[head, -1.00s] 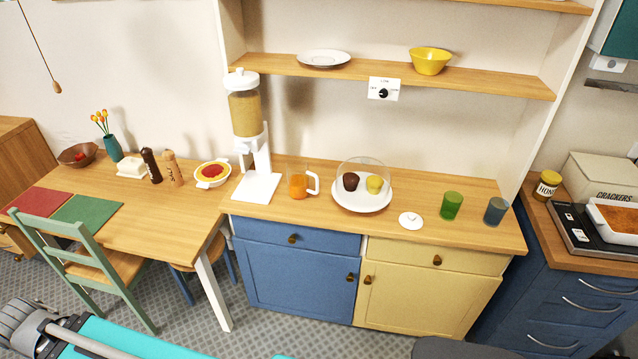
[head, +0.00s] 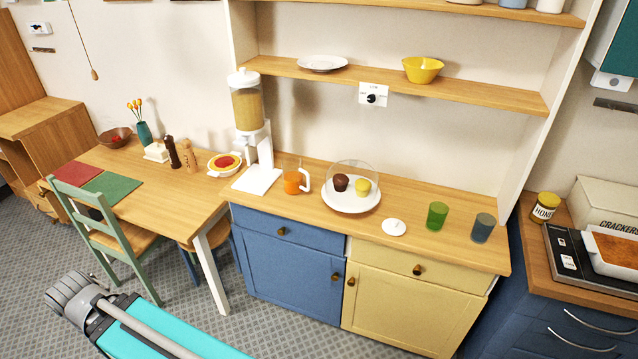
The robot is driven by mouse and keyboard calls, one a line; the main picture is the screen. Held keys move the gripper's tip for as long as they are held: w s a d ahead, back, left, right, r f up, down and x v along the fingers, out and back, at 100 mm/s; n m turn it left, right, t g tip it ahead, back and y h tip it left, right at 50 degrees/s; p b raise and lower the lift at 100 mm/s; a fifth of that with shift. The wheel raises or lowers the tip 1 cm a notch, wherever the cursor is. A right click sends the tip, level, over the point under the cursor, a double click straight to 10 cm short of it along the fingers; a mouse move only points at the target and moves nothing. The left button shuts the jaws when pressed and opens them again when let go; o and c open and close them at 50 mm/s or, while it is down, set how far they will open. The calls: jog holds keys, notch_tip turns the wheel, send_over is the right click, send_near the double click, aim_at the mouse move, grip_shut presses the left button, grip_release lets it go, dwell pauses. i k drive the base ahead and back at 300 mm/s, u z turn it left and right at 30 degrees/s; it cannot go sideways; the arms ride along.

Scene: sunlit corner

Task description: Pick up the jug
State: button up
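The jug (head: 291,184) is clear with orange liquid in it and a white handle on its right side. It stands upright on the wooden counter (head: 330,224), between the white dispenser stand and the domed plate. Nothing touches it. Part of my arm, a teal link with a grey joint, shows at the lower left, well in front of the counter. My gripper's fingers do not show.
A dispenser (head: 249,108) stands left of the jug. A white plate (head: 351,205) with two cakes under a clear dome is close on its right. A white lid (head: 394,227), green cup (head: 437,215) and blue-grey cup (head: 482,228) stand farther right. A shelf (head: 465,87) hangs above.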

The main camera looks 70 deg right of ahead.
aim_at(292, 170)
jog(key=k, duration=1.75)
jog(key=z, duration=1.65)
jog(key=i, duration=0.9)
jog(key=z, duration=0.05)
